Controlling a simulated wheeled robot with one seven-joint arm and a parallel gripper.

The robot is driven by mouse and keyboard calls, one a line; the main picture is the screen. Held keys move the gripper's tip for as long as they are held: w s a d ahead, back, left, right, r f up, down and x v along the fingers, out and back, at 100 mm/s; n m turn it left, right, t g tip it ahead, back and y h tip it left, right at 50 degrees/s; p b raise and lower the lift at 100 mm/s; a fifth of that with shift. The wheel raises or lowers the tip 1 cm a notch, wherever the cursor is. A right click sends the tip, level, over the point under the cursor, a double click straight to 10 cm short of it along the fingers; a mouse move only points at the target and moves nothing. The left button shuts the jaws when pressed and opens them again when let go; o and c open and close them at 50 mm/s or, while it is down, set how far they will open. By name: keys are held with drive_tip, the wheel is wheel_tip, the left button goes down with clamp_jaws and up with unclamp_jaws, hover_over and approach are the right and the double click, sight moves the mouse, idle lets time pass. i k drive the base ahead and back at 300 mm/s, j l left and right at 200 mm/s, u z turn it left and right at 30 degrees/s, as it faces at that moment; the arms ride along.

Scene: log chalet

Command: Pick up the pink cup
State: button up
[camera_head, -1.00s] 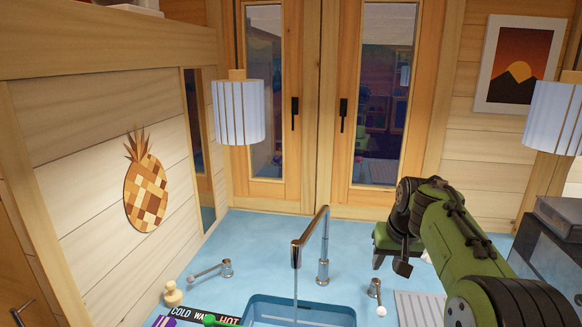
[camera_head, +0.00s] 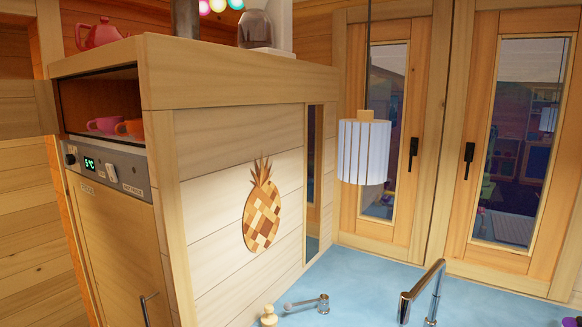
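The pink cup (camera_head: 103,124) sits in the open wooden niche (camera_head: 96,91) at the left, above a cabinet's control panel. An orange cup (camera_head: 131,127) stands just to its right, partly behind the niche's right wall. My gripper and arm are out of view, so I cannot see where the gripper is relative to the cup.
A pink-red teapot (camera_head: 98,32) and a glass dome (camera_head: 255,29) stand on top of the wooden unit. The control panel (camera_head: 104,170) is below the niche. A blue counter (camera_head: 362,287) with a metal faucet (camera_head: 420,292) lies at the lower right. A pendant lamp (camera_head: 363,150) hangs in front of the windows.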

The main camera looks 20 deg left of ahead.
sight(107, 125)
drive_tip(key=i+j+u, duration=0.15)
drive_tip(key=j+u, duration=0.15)
drive_tip(key=j, duration=0.4)
drive_tip(key=i+j+u, duration=0.35)
drive_tip(key=j, duration=0.3)
drive_tip(key=i+j+u, duration=0.3)
drive_tip(key=j, duration=0.35)
drive_tip(key=i+j+u, duration=0.35)
drive_tip(key=j, duration=0.2)
drive_tip(key=i+j+u, duration=0.3)
drive_tip(key=j, duration=0.15)
